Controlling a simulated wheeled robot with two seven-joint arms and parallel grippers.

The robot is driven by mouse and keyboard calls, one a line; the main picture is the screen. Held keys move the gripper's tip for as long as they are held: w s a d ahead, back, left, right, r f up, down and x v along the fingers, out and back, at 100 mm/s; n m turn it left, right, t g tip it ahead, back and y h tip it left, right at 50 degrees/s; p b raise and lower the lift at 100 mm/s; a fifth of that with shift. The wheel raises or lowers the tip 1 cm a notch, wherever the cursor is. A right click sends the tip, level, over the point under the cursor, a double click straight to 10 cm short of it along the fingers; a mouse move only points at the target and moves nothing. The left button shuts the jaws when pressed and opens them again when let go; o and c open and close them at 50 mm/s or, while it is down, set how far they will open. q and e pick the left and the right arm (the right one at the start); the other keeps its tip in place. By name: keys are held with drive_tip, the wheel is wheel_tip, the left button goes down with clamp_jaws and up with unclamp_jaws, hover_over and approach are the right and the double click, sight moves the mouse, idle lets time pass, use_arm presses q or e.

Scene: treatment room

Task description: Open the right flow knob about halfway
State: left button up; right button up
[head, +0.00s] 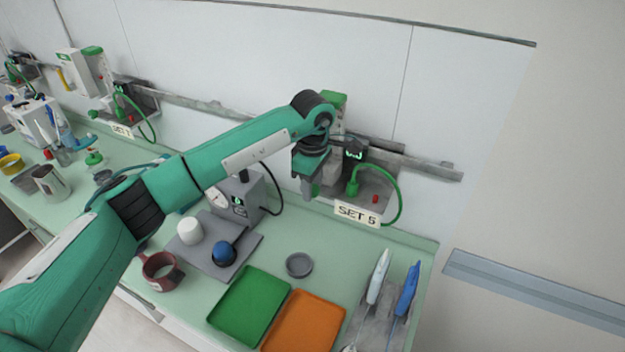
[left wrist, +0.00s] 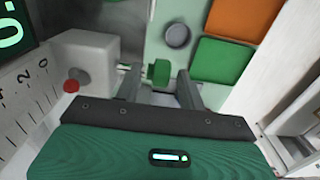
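A green knob (left wrist: 158,72) sticks out on a short stem from a grey block (left wrist: 85,55) in the left wrist view. My left gripper (left wrist: 160,82) is open, its two fingers apart with the knob showing between their tips; I cannot tell whether either finger touches it. In the head view, my left gripper (head: 311,185) points down at the left side of the wall unit marked SET 5 (head: 357,214). My gripper and forearm hide much of that unit, and I cannot make out the knob there. My right gripper is not in view.
The unit has a green display (head: 353,155), a green hose (head: 398,200) and a red button (left wrist: 71,86). Below are a grey device (head: 238,200), a green tray (head: 249,305), an orange tray (head: 303,322) and a small grey dish (head: 299,265). Bare counter lies around the dish.

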use_arm(q)
drive_tip(key=shift+f, duration=0.1)
drive_tip(key=c, duration=0.9)
drive_tip(key=shift+o, duration=0.2)
drive_tip(key=shift+w+f+b, duration=0.1)
drive_tip(key=shift+f+b, duration=0.15)
drive_tip(key=shift+b, duration=0.25)
drive_tip(key=h+b, duration=0.1)
drive_tip(key=b, duration=0.2)
drive_tip(key=g+h+b, duration=0.1)
drive_tip(key=h+b, duration=0.1)
drive_tip(key=b, duration=0.1)
drive_tip(key=g+h+b, duration=0.1)
drive_tip(key=h+b, duration=0.1)
drive_tip(key=b, duration=0.2)
drive_tip(key=shift+w+a+f, duration=0.1)
drive_tip(key=shift+a+f, duration=0.2)
drive_tip(key=shift+a, duration=0.1)
drive_tip(key=shift+r+g+h+b, duration=0.15)
drive_tip(key=shift+g+h+b, duration=0.25)
drive_tip(key=shift+h+b, duration=0.45)
